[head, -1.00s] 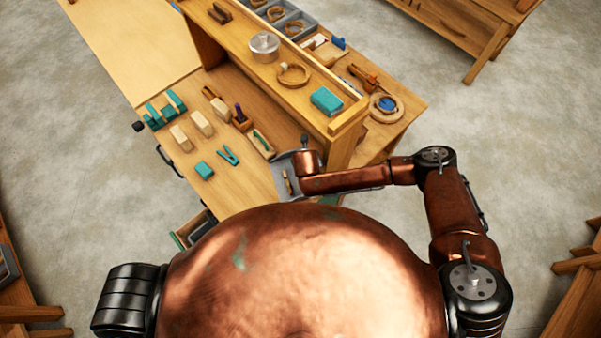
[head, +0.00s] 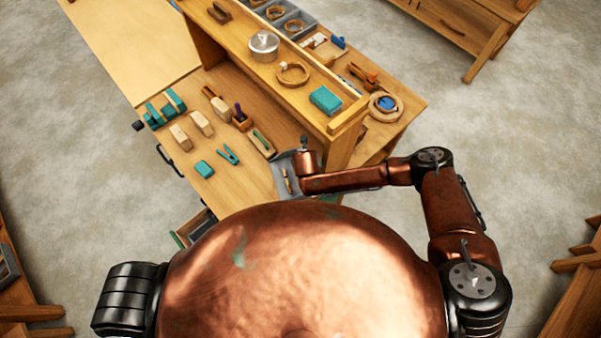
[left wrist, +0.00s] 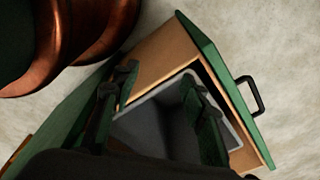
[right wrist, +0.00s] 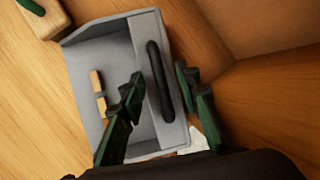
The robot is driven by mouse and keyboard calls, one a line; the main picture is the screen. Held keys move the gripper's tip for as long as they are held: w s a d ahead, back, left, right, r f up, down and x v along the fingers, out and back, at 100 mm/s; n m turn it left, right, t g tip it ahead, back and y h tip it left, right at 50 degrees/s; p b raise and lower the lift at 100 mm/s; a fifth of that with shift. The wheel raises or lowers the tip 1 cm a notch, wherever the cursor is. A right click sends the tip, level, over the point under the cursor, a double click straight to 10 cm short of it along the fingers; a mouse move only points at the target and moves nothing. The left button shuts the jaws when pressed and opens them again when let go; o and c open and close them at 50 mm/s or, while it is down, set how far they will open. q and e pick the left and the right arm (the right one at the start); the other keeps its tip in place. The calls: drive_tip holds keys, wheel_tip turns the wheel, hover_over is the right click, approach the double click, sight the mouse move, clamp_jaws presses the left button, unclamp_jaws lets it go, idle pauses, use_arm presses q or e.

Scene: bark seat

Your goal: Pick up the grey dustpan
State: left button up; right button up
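The grey dustpan (right wrist: 88,62) lies on the bench top, with a black bar handle (right wrist: 160,80) and small wooden pieces inside it. In the head view the dustpan (head: 283,178) shows partly, beside my right wrist. My right gripper (right wrist: 160,101) is open over the dustpan. One finger is over the pan side and the other beyond the handle, so the handle shows between them; no contact can be seen. My left gripper (left wrist: 163,100) is open and empty above an open green-fronted drawer, and is hidden in the head view.
The drawer (left wrist: 163,62) holds a grey bin (left wrist: 150,122). On the bench lie wooden blocks (head: 181,138), a teal block (head: 204,169) and a teal clip (head: 228,154). A raised shelf (head: 250,85) stands close beside the dustpan, carrying a metal tin (head: 264,46) and a teal box (head: 326,100).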

clamp_jaws()
idle(0.3)
idle(0.4)
